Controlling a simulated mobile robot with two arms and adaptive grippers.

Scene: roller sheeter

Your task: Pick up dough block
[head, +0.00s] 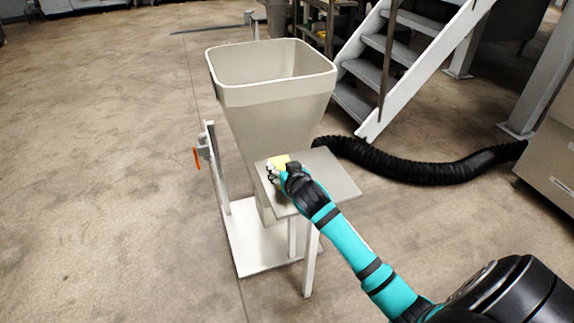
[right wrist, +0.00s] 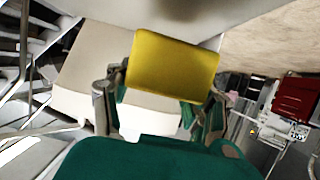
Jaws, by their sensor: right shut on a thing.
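The dough block (head: 279,161) is a small yellow block at the left part of the small grey table in the head view, partly hidden by my right gripper (head: 273,174). In the right wrist view the yellow dough block (right wrist: 173,65) sits between the two fingers of my right gripper (right wrist: 160,105), which is shut on it. Whether the block touches the tabletop or is held above it, I cannot tell. My left gripper is not in view.
The small grey table (head: 325,181) stands against a large cream hopper (head: 275,98) with an open top. A black corrugated hose (head: 430,167) runs along the floor behind the table to the right. Grey stairs (head: 391,48) rise behind. The floor at left is clear.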

